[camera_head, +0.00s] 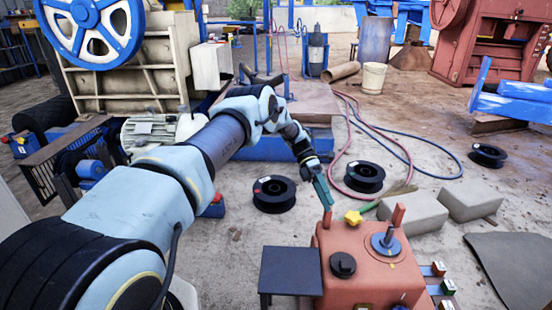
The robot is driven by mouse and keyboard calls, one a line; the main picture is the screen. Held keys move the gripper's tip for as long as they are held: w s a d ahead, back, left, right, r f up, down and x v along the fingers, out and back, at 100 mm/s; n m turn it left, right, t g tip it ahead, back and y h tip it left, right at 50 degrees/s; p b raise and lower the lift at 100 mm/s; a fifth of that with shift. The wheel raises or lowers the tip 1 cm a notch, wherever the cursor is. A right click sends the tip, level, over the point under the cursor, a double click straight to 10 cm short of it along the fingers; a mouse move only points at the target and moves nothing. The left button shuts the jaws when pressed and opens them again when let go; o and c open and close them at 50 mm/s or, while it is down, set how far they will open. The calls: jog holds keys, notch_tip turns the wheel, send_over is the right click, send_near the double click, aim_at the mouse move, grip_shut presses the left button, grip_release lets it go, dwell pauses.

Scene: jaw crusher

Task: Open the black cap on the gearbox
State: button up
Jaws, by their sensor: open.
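The gearbox (370,250) is an orange-red box at the bottom, right of centre. The black cap (343,264) is a round dark knob seated on its top, toward the front left. My gripper (326,204) reaches in from the upper left and points down. Its teal end is close to a red post at the gearbox's back left corner; I cannot tell whether they touch. The gripper is open and appears empty, behind and above the cap and apart from it. The gap between its fingers is too small to make out.
A yellow star-shaped knob (353,217) and a blue-grey flange with a shaft (386,242) are also on the gearbox. A dark table (291,271) stands at its left. Concrete blocks (413,213), black reels (274,193) and hoses lie on the floor behind.

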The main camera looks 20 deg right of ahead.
jog(key=shift+r, duration=0.1)
jog(key=w+a+r+m+t, duration=0.35)
jog(key=a+r, duration=0.25)
jog(key=a, duration=0.4)
jog(key=w+a+r+m+t, duration=0.35)
jog(key=a+r, duration=0.25)
jog(key=a, duration=0.3)
jog(key=s+a+r+m+t, duration=0.4)
jog(key=s+a+m, duration=0.15)
jog(key=a, duration=0.55)
jog(key=s+a+r+m+t, duration=0.3)
jog(key=s+a+m, duration=0.25)
jog(key=a, duration=0.55)
notch_tip(320, 180, up, 27)
jog(key=p, duration=2.7)
jog(key=shift+s+a+y, duration=0.2)
jog(key=shift+s+y, duration=0.1)
jog(key=shift+s, duration=0.1)
